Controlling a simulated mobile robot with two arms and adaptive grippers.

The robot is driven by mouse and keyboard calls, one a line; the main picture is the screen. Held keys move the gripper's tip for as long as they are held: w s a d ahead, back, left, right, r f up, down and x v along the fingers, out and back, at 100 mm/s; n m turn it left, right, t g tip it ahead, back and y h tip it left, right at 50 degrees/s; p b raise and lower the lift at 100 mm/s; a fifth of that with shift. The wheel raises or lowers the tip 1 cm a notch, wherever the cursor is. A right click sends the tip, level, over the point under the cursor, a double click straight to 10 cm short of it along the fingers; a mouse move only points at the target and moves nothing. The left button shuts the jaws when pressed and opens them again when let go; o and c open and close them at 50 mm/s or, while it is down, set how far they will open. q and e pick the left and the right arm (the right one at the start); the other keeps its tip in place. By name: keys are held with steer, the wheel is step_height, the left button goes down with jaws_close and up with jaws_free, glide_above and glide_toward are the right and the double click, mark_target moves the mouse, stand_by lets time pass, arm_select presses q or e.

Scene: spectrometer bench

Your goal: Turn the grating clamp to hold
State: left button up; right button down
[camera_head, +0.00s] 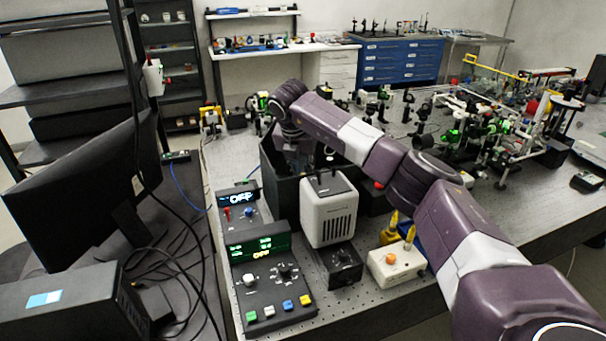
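My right arm comes in from the lower right and reaches across the bench to an open black box (280,190). My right gripper (300,158) points down inside the box's opening. Its fingers are dark and small against the black inside, so I cannot tell whether they are open or shut. I cannot make out the grating clamp; the box walls and my arm hide much of the inside. My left gripper is not in view.
A beige box (396,266) with an orange knob sits to the right. Optics crowd the bench behind my arm. A monitor (85,190) stands left.

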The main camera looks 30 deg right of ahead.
steer(key=shift+w+r+m, duration=0.1)
steer(key=shift+w+m, duration=0.05)
steer(key=shift+m, duration=0.75)
steer(key=shift+g+h, duration=0.3)
steer(key=c, duration=1.8)
jaws_free()
steer(key=shift+c, duration=0.2)
steer(key=v, duration=1.2)
